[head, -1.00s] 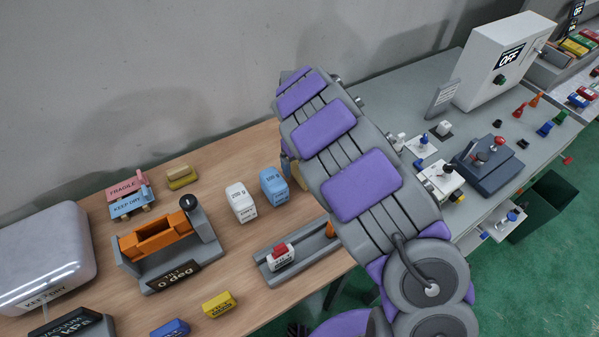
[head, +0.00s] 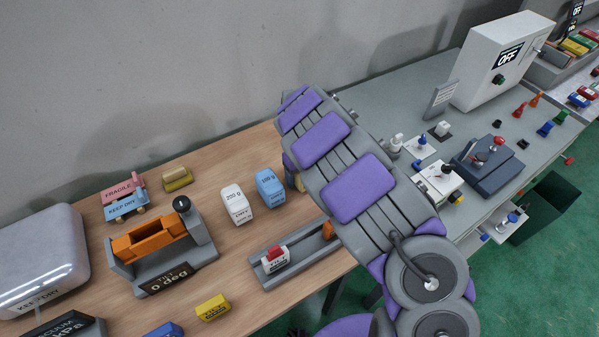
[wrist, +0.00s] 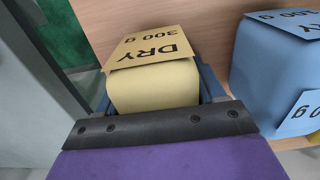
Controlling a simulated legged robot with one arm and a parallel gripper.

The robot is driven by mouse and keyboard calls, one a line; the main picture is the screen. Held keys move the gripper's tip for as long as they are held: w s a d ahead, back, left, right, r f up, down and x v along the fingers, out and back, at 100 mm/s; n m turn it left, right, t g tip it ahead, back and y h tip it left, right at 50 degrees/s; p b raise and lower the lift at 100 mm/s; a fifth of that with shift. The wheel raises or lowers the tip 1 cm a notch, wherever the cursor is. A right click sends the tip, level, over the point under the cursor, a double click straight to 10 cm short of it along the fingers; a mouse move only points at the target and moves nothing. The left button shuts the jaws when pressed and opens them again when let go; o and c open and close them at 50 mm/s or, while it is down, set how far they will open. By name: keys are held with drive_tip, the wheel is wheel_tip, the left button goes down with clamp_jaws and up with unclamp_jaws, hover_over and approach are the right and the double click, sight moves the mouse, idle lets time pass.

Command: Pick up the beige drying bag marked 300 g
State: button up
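The beige drying bag (wrist: 150,92) marked DRY 300 g stands in the middle of the wrist view, close in front of my gripper (wrist: 155,88). Its top label faces the camera. The blue fingers flank the bag on its left and right, and they look open around it with narrow gaps. Contact is not clear. The blue bag marked 100 g (wrist: 277,75) stands just right of the bag and gripper in the wrist view.
In the head view the blue bag (head: 270,188) and a white 200 g bag (head: 237,205) stand left of my arm. A grey rail tray (head: 300,258) lies in front. The tilt stand (head: 160,250) is farther left. The wall (head: 200,70) is behind.

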drive_tip(key=shift+d, duration=0.25)
drive_tip(key=shift+c, duration=1.4)
drive_tip(key=shift+a, duration=0.15)
drive_tip(key=c, duration=0.3)
drive_tip(key=shift+a, duration=0.35)
drive_tip(key=shift+c, duration=0.8)
